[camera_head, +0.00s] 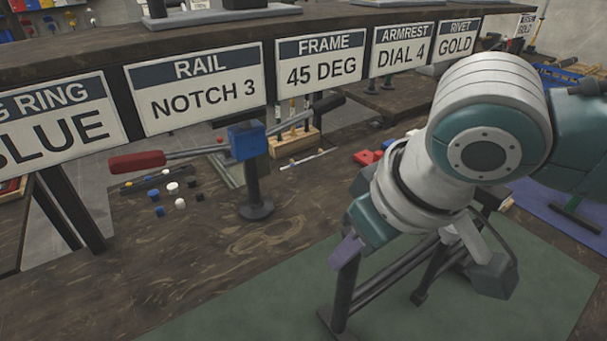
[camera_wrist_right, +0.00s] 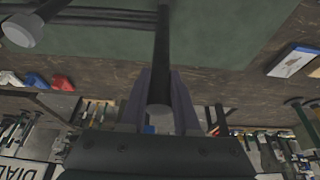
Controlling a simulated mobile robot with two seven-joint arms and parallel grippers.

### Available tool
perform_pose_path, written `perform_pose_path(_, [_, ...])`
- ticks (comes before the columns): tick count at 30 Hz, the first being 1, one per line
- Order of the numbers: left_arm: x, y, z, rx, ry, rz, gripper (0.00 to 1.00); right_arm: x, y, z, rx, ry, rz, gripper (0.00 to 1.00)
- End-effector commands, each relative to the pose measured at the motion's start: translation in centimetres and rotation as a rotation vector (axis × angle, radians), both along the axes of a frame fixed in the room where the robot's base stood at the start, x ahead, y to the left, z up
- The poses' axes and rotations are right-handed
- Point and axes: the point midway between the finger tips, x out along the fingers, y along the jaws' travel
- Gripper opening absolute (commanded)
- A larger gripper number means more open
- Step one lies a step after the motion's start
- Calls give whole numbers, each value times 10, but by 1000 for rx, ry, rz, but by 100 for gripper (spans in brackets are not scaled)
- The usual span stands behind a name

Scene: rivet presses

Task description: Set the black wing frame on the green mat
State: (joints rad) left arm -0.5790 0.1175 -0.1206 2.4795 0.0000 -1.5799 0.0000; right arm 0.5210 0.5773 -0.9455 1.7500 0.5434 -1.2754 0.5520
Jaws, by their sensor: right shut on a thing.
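The black wing frame (camera_head: 384,280) is a set of dark bars and posts over the green mat (camera_head: 230,312). My right gripper (camera_head: 347,252) is shut on an upright post of the frame. In the right wrist view the gripper (camera_wrist_right: 160,105) has the dark post (camera_wrist_right: 160,88) between its purple fingers, and more frame bars (camera_wrist_right: 90,18) run off to the left over the mat (camera_wrist_right: 220,35). The post's lower end is over the mat in the head view; I cannot tell whether it touches. My right arm hides part of the frame. My left gripper is not in view.
A clamp-like tool with a red handle (camera_head: 137,162) and blue block (camera_head: 247,140) stands on the brown bench. Small caps (camera_head: 172,188), a wooden tool holder (camera_head: 295,144) and red parts (camera_head: 367,156) lie behind. A sign shelf (camera_head: 320,62) crosses above. The mat's left part is clear.

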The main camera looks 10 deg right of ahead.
Motion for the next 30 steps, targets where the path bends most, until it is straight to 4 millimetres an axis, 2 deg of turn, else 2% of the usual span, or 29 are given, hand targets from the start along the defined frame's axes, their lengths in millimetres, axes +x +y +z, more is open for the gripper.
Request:
perform_pose_path(13, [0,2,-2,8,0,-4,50,2,-1,-8,-3,-6,1,0])
perform_pose_path(14, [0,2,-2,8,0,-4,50,1,0,-9,-1,-2,1,31])
perform_pose_path(21, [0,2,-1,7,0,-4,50,0,0,-8,-1,-2,1,58])
perform_pose_path(30, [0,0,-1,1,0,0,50,1,0,-6,-1,-3,0,60])
